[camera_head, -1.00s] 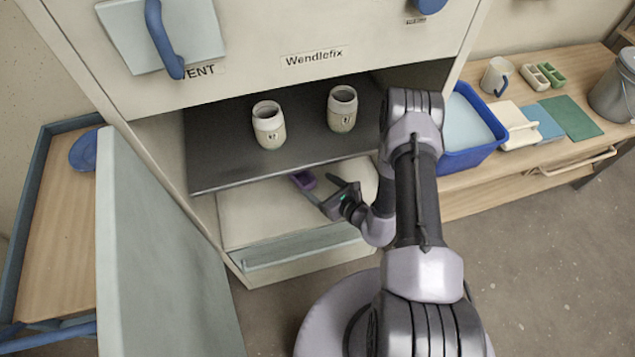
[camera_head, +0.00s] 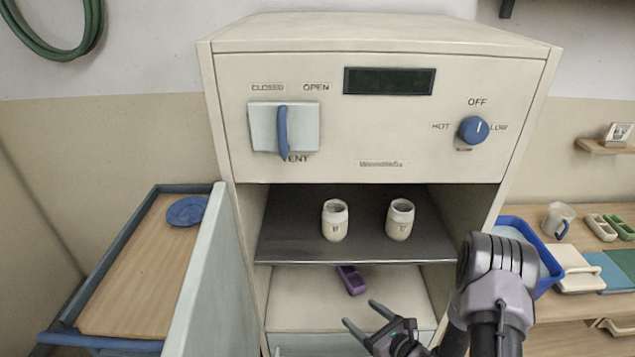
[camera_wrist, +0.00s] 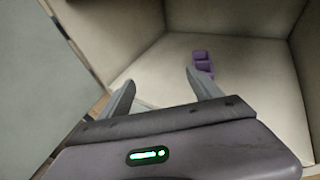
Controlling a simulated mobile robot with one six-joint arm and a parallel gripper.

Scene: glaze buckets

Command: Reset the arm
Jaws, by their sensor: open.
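My gripper (camera_head: 362,318) is open and empty, in front of the lower compartment of the cabinet (camera_head: 290,60). It also shows in the wrist view (camera_wrist: 158,85), fingers spread apart with nothing between them. A purple object (camera_head: 351,280) lies on the pale floor of that compartment, beyond the fingertips. It also shows in the wrist view (camera_wrist: 202,62), just past the right finger and apart from it. Two cream jars, a left one (camera_head: 335,221) and a right one (camera_head: 400,219), stand upright on the dark shelf (camera_head: 290,249) above.
The cabinet door (camera_head: 212,280) stands open on the left. Beyond it is a wooden-topped cart (camera_head: 140,275) with a blue plate (camera_head: 187,211). At the right, a bench holds a blue bin (camera_head: 545,275), a mug (camera_head: 558,220) and flat coloured pads (camera_head: 605,270). A blue vent handle (camera_head: 283,130) and knob (camera_head: 473,130) stick out above.

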